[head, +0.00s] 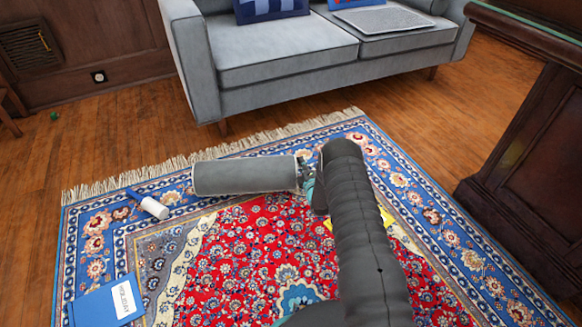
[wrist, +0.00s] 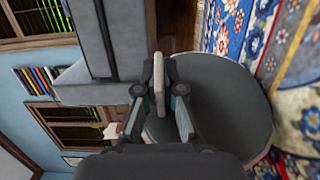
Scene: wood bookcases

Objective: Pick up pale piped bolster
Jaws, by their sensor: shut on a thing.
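The pale piped bolster (head: 245,176) is a grey cylinder with light piping at its ends. In the head view it lies crosswise over the patterned rug; I cannot tell whether it touches the rug. My gripper (head: 305,173) is at its right end, partly hidden by my dark arm. In the wrist view the bolster's grey end (wrist: 232,100) fills the right of centre. My gripper's fingers (wrist: 160,78) are closed at its edge there, on a narrow pale part between them.
A grey sofa (head: 285,58) with cushions stands behind the rug (head: 255,260). A blue-handled tool with a white head (head: 154,207) and a blue book (head: 106,304) lie at left. A yellow item (head: 387,217) is partly behind my arm. Dark wood furniture (head: 530,165) stands at right.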

